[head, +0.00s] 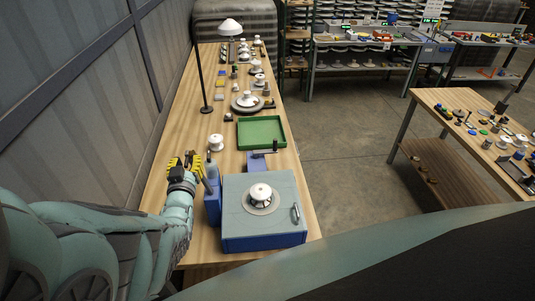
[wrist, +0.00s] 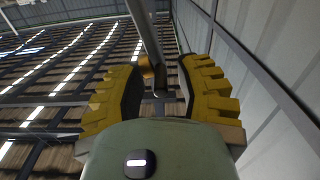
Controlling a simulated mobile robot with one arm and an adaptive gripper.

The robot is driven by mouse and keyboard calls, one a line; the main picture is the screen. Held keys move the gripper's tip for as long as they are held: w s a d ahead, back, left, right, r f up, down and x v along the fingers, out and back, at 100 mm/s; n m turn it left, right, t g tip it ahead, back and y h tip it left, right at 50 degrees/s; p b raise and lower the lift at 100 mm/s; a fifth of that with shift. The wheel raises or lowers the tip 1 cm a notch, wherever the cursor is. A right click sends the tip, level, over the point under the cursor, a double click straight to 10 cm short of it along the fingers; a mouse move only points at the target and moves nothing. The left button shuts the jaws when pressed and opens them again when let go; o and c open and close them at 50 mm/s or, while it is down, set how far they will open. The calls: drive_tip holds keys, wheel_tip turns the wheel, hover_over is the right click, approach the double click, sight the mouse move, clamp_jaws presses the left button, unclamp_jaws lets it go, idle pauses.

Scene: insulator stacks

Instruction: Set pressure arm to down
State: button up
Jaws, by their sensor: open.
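A blue box-shaped fixture (head: 262,239) with a grey top stands at the near end of the bench. A white insulator on a round disc (head: 261,198) sits on its top. A blue upright (head: 212,196) stands at the fixture's left side, with a thin raised rod beside it, likely the pressure arm. My gripper (head: 183,162), with yellow pads, is left of this upright and close to the rod. In the wrist view my gripper (wrist: 157,95) is open. A grey rod (wrist: 146,32) with an orange-brown part shows between the fingers; contact cannot be told.
A green tray (head: 261,132), a small blue device with a black crank (head: 258,160) and a white insulator (head: 216,142) are behind the fixture.

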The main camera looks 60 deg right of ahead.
clamp_jaws()
idle(0.6)
